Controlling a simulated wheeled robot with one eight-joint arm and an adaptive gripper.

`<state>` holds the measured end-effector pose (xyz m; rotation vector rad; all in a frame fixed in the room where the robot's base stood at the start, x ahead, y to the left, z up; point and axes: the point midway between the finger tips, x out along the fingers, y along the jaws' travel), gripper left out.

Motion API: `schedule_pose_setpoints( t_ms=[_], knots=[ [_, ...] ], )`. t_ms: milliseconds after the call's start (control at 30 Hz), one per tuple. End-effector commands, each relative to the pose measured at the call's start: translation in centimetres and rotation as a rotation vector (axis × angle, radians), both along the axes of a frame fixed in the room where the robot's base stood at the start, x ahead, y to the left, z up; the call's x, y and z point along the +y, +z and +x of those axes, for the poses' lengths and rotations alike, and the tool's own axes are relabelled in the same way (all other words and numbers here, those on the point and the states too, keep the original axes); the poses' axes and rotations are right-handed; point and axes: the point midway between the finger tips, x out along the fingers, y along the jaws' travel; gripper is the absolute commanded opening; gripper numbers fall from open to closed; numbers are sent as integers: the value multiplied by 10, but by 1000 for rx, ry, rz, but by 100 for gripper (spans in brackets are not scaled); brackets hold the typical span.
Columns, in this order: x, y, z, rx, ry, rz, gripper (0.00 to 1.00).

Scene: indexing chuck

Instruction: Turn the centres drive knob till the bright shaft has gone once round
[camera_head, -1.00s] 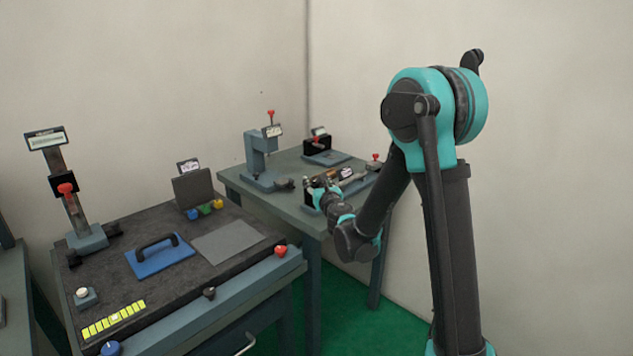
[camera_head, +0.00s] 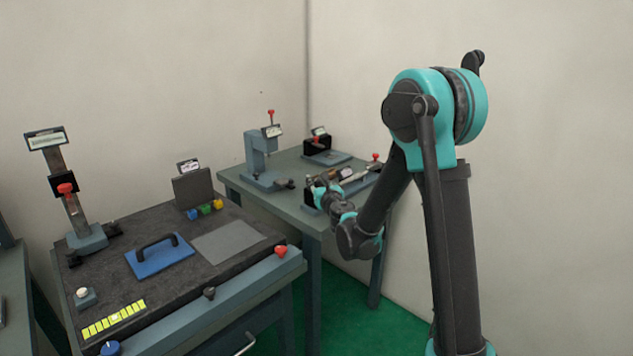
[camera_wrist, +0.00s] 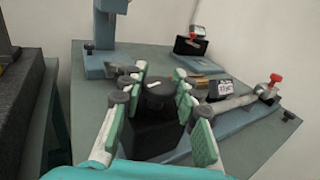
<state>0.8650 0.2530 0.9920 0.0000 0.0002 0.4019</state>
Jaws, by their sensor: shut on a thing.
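The drive knob (camera_wrist: 155,97) is dark and round with a white mark on top, on a dark housing (camera_wrist: 155,135) in the wrist view. My gripper (camera_wrist: 160,86) has its green-padded fingers on both sides of the knob and is shut on it. The bright shaft (camera_wrist: 236,104) runs to the right of the knob, towards a red-handled end piece (camera_wrist: 271,84). In the head view my gripper (camera_head: 322,187) covers the knob, and the shaft (camera_head: 355,177) shows to its right.
A small sign plate (camera_wrist: 226,88) stands behind the shaft. A blue-grey press (camera_head: 258,160) stands to the left on the same table (camera_head: 285,204). A black block with a red knob (camera_head: 317,145) is at the back. A dark-topped bench (camera_head: 130,290) is nearer, at left.

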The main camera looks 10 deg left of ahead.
Motion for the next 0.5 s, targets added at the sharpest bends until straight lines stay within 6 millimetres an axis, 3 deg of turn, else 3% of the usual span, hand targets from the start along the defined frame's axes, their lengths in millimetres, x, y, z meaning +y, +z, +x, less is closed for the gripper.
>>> schedule_pose_setpoints(
  t_ms=[500],
  knots=[
    [-1, 0, 1, 0, 240, 0, 1]
  ],
)
